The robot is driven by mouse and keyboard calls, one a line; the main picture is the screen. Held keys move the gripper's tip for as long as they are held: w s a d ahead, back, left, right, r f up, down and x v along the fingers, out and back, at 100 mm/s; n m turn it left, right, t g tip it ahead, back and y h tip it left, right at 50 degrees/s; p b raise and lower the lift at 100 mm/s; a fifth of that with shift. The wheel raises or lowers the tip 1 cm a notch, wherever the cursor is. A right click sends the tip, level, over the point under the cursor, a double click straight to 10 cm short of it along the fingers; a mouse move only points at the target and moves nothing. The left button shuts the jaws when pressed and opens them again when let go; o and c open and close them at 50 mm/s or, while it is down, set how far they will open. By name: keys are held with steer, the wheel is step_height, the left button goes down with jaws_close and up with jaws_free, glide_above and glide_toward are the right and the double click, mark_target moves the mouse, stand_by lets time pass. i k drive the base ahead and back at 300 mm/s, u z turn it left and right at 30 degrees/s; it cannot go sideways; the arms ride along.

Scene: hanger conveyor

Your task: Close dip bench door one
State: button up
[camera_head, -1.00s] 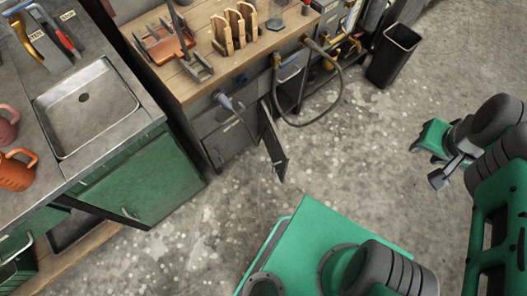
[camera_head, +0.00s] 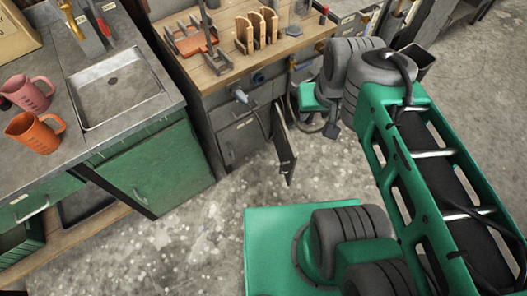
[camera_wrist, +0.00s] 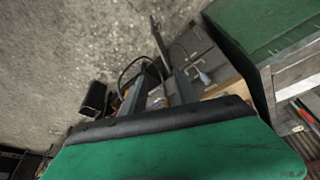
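A dark door (camera_head: 284,147) stands swung open, edge-on, at the front of a grey cabinet (camera_head: 243,137) under a wooden-topped bench (camera_head: 205,79). The same door shows as a thin dark plate (camera_wrist: 159,40) in the wrist view. No label naming the door is readable. My gripper (camera_head: 320,115) is at the end of my arm, right of the open door in the head view and apart from it in the picture. Its fingers are partly hidden behind my wrist, and their opening is unclear. In the wrist view a green part of mine covers the bottom.
A sink bench (camera_head: 110,90) with a shut-looking green door (camera_head: 160,165) stands left, with mugs (camera_head: 35,130) on it. A plug (camera_head: 240,96) and hose are at the wooden bench's front. A black bin (camera_head: 415,60) is behind my arm. The speckled floor (camera_head: 200,240) before the benches is clear.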

mark_target(287, 154)
steer(key=i, duration=0.5)
steer(key=k, duration=0.5)
steer(key=z, duration=1.25)
steer(key=i, duration=0.45)
steer(key=u, duration=3.75)
